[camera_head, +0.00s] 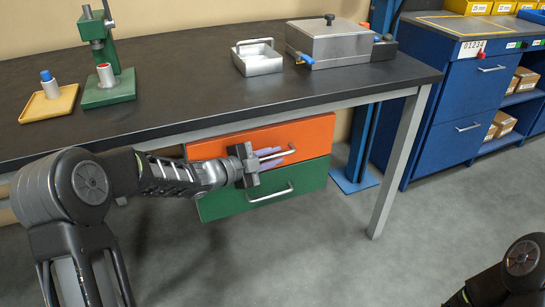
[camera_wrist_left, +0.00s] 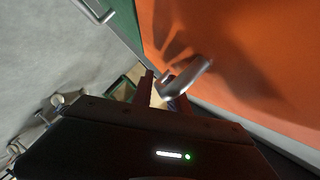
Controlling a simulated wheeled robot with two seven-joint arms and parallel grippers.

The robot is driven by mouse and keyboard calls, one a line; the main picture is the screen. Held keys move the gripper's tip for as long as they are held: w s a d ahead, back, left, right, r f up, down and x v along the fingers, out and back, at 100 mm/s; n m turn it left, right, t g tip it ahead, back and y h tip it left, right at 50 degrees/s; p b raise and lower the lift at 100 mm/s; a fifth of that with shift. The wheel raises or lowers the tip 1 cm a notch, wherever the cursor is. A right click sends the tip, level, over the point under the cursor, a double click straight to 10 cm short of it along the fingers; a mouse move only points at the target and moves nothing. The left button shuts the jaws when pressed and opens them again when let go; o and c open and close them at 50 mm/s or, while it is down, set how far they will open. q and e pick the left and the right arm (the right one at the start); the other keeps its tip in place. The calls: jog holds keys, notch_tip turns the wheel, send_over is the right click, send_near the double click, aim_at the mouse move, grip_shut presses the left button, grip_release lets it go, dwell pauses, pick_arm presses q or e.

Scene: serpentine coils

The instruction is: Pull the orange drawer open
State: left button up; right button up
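The orange drawer (camera_head: 312,134) is under the dark workbench, above a green drawer, and its front looks about flush with the green one. Its silver bar handle (camera_head: 287,154) is on the front. My left gripper (camera_head: 272,163) is at this handle, with its pale fingers above and below the bar. In the left wrist view, the handle (camera_wrist_left: 191,78) lies at the fingertips (camera_wrist_left: 160,88), beside the orange front (camera_wrist_left: 235,45). A gap shows between the fingers, so they look apart. The gripper hides part of the handle. My right gripper is out of view.
The green drawer (camera_head: 310,178) with its own handle (camera_head: 270,193) is just below. The bench leg (camera_head: 398,165) and a blue post (camera_head: 360,150) stand to the right. Grey floor (camera_head: 290,250) in front of the drawers is free. Blue cabinets (camera_head: 465,100) stand further right.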

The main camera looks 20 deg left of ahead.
pick_arm(q)
grip_shut()
dwell(1.3)
